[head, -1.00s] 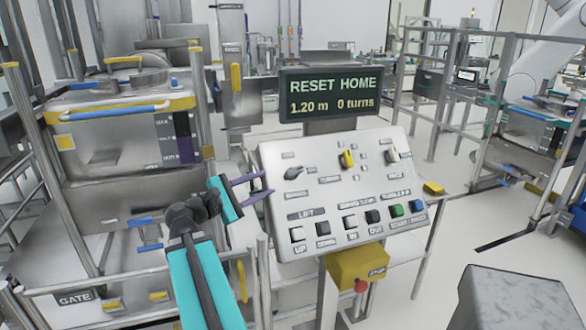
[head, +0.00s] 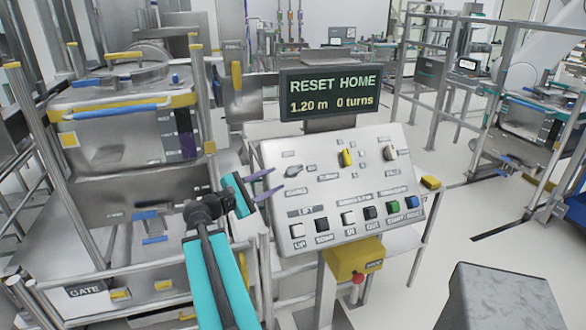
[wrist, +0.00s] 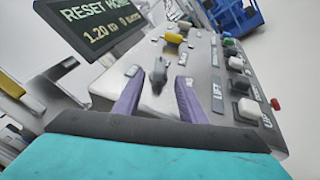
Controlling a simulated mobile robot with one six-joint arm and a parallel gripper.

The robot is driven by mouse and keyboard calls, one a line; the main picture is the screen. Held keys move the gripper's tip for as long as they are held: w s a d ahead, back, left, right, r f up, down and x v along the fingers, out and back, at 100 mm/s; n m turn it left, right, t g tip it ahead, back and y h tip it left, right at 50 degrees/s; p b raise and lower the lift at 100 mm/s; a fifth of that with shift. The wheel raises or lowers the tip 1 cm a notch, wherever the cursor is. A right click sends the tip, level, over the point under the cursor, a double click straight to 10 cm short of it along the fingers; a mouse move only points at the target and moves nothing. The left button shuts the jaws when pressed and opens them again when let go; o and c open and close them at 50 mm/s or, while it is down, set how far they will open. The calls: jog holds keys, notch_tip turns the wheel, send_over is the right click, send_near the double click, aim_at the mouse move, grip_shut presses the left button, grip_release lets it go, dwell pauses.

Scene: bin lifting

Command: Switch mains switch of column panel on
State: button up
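The column panel (head: 325,218) is a sloped light grey console. Its upper row has a grey rotary switch (head: 293,171) at the left, a yellow knob (head: 346,158) and a pale knob (head: 390,153). The labels are too small to read, so I cannot confirm which is the mains switch. My gripper (head: 273,180), with two purple fingers, is just left of the grey switch. In the wrist view my gripper (wrist: 158,98) is open and empty, and the grey switch (wrist: 158,74) stands ahead, between the finger directions.
A display (head: 332,94) above the panel reads "RESET HOME, 1.20 m, 0 turns". Push buttons (head: 348,219) line the panel's lower edge. Rails and a steel bin (head: 120,130) stand left.

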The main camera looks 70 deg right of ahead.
aim_at(289, 172)
jog(key=shift+p+x, duration=1.25)
jog(key=shift+x, duration=3.45)
grip_shut()
